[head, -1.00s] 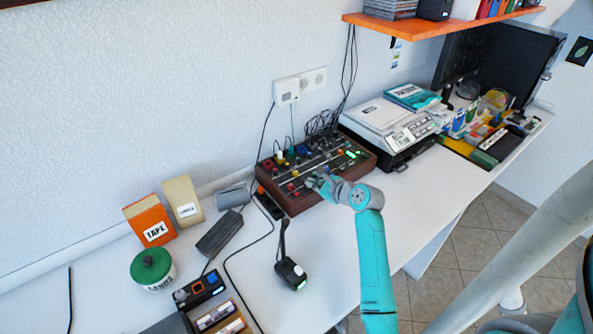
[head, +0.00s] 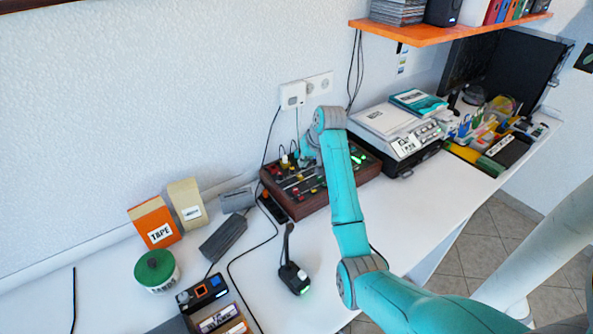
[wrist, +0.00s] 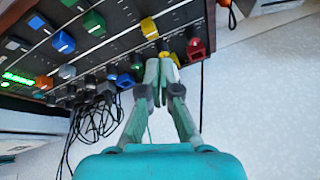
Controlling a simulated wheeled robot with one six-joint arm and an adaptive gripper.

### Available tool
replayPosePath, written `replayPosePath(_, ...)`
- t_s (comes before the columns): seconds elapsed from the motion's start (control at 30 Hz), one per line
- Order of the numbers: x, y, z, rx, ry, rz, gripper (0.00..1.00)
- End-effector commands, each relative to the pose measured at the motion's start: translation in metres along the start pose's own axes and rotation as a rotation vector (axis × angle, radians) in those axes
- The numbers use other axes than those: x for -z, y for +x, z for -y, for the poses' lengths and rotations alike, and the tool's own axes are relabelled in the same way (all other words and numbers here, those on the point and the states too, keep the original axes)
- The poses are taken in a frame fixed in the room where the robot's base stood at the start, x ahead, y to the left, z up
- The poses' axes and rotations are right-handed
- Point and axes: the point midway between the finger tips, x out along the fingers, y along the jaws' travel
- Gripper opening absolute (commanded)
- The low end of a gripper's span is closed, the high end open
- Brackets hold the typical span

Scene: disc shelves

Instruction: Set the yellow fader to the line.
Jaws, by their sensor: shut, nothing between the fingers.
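The mixer panel (head: 318,190) stands on the desk against the wall, partly covered by my arm in the head view. In the wrist view a yellow fader cap (wrist: 149,27) sits on a pale slot that runs across the dark panel (wrist: 120,22). My gripper (wrist: 159,62) is shut and empty. Its tips are at the back knob row, just below the yellow cap in the picture; I cannot tell whether they touch anything. A yellow knob (wrist: 165,56) shows right at the tips. I cannot make out the line.
Green caps (wrist: 62,41) and a red knob (wrist: 195,47) are nearby on the panel. Black cables (wrist: 95,120) hang behind it. A scanner-like device (head: 395,130) stands right of the mixer, and a black corded device (head: 293,277) lies in front.

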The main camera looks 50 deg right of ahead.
Motion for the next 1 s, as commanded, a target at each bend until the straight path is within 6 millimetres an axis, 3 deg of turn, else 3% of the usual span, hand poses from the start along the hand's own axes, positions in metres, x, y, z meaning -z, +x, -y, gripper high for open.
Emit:
replayPosePath(0.2, 0.013, -0.019, 0.007, -0.053, -0.306, 0.087, 0.0)
replayPosePath(0.4, 0.014, -0.02, 0.009, -0.061, -0.387, 0.114, 0.0)
replayPosePath(1.0, 0.006, 0.065, 0.001, -0.061, -0.385, 0.113, 0.0)
